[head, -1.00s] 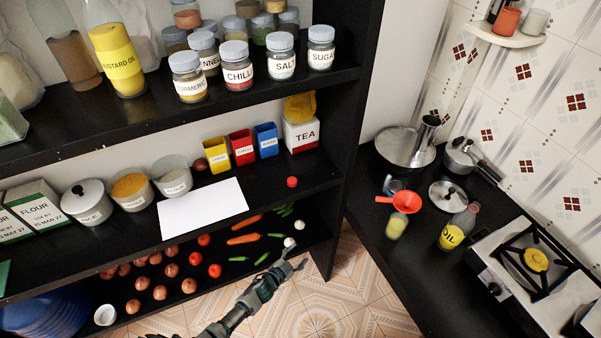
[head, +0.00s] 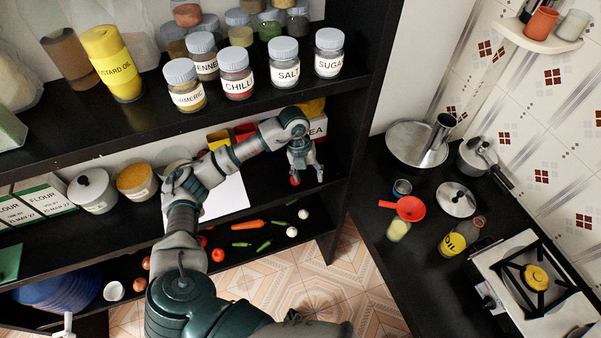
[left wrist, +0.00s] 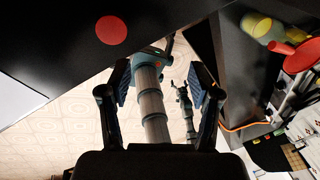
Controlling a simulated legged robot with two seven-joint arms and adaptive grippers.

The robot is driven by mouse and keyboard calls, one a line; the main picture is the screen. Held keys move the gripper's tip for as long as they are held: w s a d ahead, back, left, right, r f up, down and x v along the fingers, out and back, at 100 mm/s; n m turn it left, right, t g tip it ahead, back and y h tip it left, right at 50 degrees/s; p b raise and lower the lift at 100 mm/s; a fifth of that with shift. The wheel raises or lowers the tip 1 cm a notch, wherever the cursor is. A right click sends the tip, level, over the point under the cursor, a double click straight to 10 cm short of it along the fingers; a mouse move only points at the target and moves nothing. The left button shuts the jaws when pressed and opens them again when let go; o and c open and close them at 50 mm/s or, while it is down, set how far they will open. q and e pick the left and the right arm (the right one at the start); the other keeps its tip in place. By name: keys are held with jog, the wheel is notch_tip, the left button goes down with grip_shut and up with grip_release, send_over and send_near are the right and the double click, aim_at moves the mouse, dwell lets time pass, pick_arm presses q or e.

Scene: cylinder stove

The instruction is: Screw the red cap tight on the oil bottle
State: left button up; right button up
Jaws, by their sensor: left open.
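The red cap (head: 294,181) lies on the middle shelf, partly hidden by my left gripper in the head view. In the left wrist view the red cap (left wrist: 112,30) is a round red disc on the black shelf, beyond and left of the jaws. My left gripper (head: 306,180) is open and empty, pointing down close beside the cap. Its two fingers (left wrist: 158,80) stand wide apart in the wrist view. The oil bottle (head: 457,240) stands upright on the black counter, right of the shelves. A small arm in the wrist view looks like my right; its jaws are unclear.
A red funnel (head: 409,208) sits over a glass (head: 398,231) beside the bottle. A steel lid (head: 456,199) and the stove (head: 530,280) are close by. The upper shelf (head: 270,104) with jars overhangs the gripper. A white sheet (head: 227,198) lies left of it.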

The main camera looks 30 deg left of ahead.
pick_arm(q)
jog(key=a, duration=0.1)
jog(key=a+r+y, duration=0.1)
jog(key=a, duration=0.1)
jog(key=w+a+r+y, duration=0.1)
jog(key=shift+a+n, duration=0.35)
jog(key=shift+n, duration=0.05)
jog(key=shift+s+a+r, duration=0.2)
jog(key=shift+a, duration=0.1)
jog(key=shift+d, duration=0.15)
notch_tip(320, 180, down, 2)
jog(key=shift+f+p, duration=0.15)
jog(key=shift+p, duration=0.15)
